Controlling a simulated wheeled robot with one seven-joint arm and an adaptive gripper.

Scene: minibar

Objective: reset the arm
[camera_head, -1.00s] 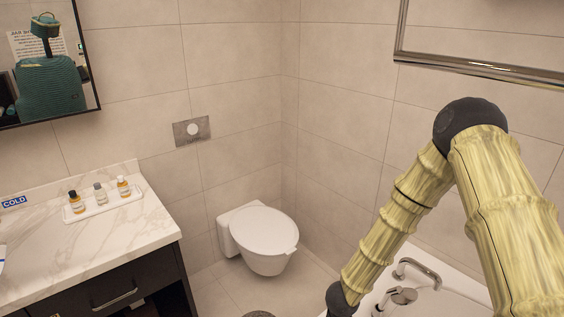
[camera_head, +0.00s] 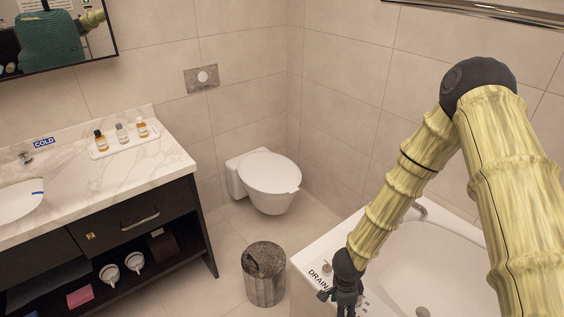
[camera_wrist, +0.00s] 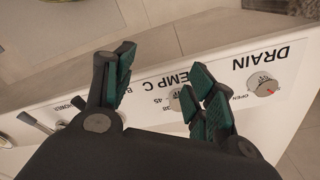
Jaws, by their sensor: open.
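My arm with yellow, bamboo-like links reaches over the bathtub (camera_head: 440,262) on the right side of the head view. My gripper (camera_head: 343,300) hangs at its lower end beside the tub's front corner. In the wrist view my gripper (camera_wrist: 160,95) is open and empty, its green-padded fingers spread apart. Below the fingers lies the white tub rim with the drain knob (camera_wrist: 263,86), a temperature dial (camera_wrist: 178,100) and levers at the left. I cannot tell whether the fingers touch the rim.
A speckled trash bin (camera_head: 264,280) stands on the floor left of the gripper. The toilet (camera_head: 268,180) is at the back. A marble-topped vanity (camera_head: 80,190) with a bottle tray (camera_head: 118,148) fills the left. Floor between vanity and bin is clear.

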